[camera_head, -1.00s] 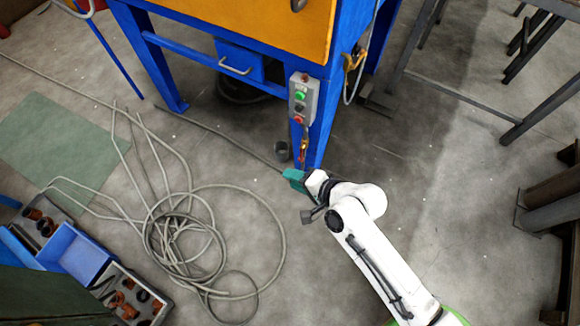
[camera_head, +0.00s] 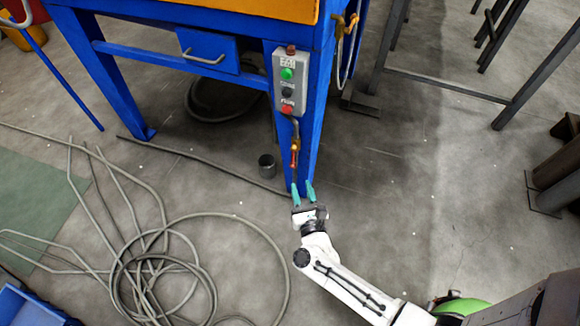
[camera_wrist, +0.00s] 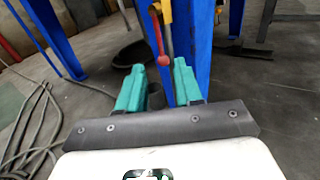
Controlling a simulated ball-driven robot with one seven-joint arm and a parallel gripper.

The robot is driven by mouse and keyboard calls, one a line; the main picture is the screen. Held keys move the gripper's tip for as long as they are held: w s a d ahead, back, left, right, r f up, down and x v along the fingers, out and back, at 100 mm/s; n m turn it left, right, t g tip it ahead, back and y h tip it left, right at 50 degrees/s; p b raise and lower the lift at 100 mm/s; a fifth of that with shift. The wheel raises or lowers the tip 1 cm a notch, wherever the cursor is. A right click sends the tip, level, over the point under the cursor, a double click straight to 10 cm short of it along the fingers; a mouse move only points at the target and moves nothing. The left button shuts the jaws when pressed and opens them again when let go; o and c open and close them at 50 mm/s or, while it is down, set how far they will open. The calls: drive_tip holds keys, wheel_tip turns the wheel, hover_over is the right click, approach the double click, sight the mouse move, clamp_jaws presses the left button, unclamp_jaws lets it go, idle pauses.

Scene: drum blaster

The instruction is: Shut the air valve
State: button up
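The air valve (camera_head: 295,148) is a small brass fitting with a red lever on the front of the blue cabinet leg, below the grey control box. In the wrist view its red lever (camera_wrist: 159,40) hangs down from the brass part, ahead of the gap between my fingers. My gripper (camera_head: 303,188) has two teal fingers, open and empty, pointing at the leg below the valve. In the wrist view my gripper (camera_wrist: 158,78) shows its fingers well apart on either side of the pipe's line. The fingers do not appear to touch the lever.
The control box (camera_head: 287,82) with green and red buttons is above the valve. The blue leg (camera_head: 314,130) stands directly behind it. Coiled hose (camera_head: 160,275) covers the left floor.

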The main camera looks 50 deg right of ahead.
sight(293, 160)
drive_tip(key=b+x, duration=0.2)
drive_tip(key=x, duration=0.8)
drive_tip(key=shift+w, duration=0.1)
clamp_jaws()
idle(1.2)
